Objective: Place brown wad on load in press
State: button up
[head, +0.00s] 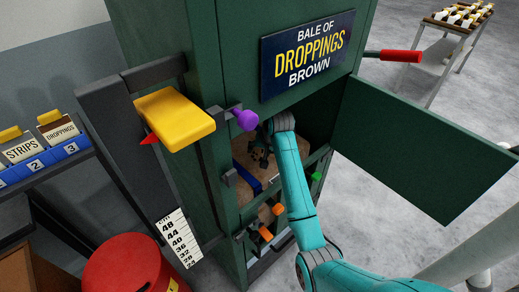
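The green press (210,60) stands in the middle of the head view with its door (410,150) swung open to the right. A sign on its front reads "BALE OF DROPPINGS BROWN". A tan-brown load (241,153) shows inside the opening, partly behind my arm. My teal arm reaches into the opening, and my gripper (260,153) is inside, over or close to the load. The gripper is small and dark here, so I cannot tell whether its fingers are open or shut. I cannot make out a separate brown wad.
A yellow block (175,118) and a purple knob (244,118) stick out left of the opening. A red handle (401,56) juts out right. A red drum (123,265) stands lower left, near a shelf of labelled blue bins (42,160). A table (440,45) stands back right.

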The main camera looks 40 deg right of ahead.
aim_at(261, 150)
jog(key=shift+o, duration=0.2)
jog(key=shift+r, duration=0.2)
jog(key=v, duration=0.3)
jog(key=shift+s, duration=0.3)
jog(key=s+a, duration=0.1)
jog(key=s, duration=1)
jog(key=shift+s+a, duration=0.15)
jog(key=shift+a, duration=0.2)
